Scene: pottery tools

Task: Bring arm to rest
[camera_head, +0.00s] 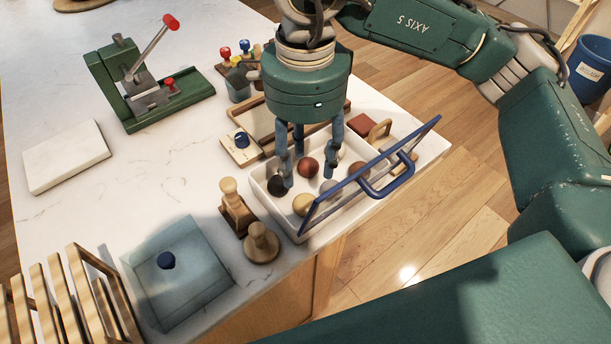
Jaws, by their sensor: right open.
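My right gripper (309,178) hangs from the green arm that comes in from the right. Its fingers point down over a white box (283,222) and are apart, with tips at the level of the balls inside. A dark ball (276,184) is beside the left finger and a brown ball (307,168) shows between the fingers. A yellow ball (303,204) lies nearer the front. I cannot tell whether the fingers touch any ball. A blue-framed lid with a handle (372,176) stands tilted over the box's right side. My left gripper does not show.
A green press (146,94) with a red-tipped lever and a white slab (66,156) stand at the left. The white counter's middle (150,180) is clear.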

